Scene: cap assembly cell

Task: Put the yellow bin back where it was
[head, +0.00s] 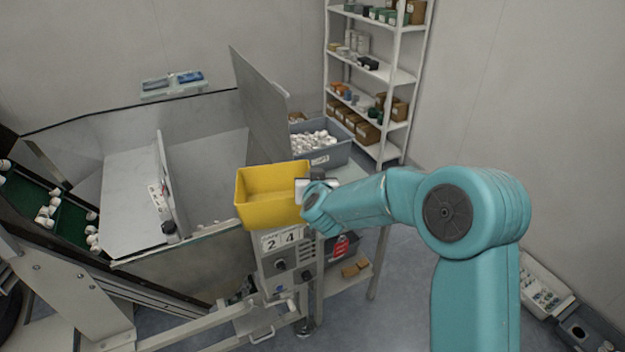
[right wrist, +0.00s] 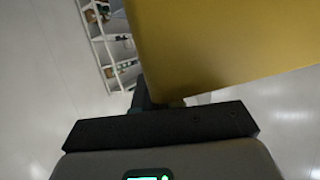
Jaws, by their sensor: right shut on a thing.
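The yellow bin (head: 272,182) is in the middle of the head view, roughly upright, and its inside looks empty. My right gripper (head: 304,190) is at the bin's right side and is shut on it. The bin appears above the machine's control box marked 2 4; I cannot tell whether it touches anything below. In the right wrist view the yellow bin (right wrist: 230,45) fills the upper right, just beyond the gripper (right wrist: 165,104). The fingertips are mostly hidden by the bin. My left gripper is not in view.
A grey bin (head: 338,152) of white caps stands behind on a side table. The hopper with a raised grey panel (head: 262,95) is left of and behind the yellow bin. A control box (head: 284,262) is below. Shelves (head: 372,75) stand at the back.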

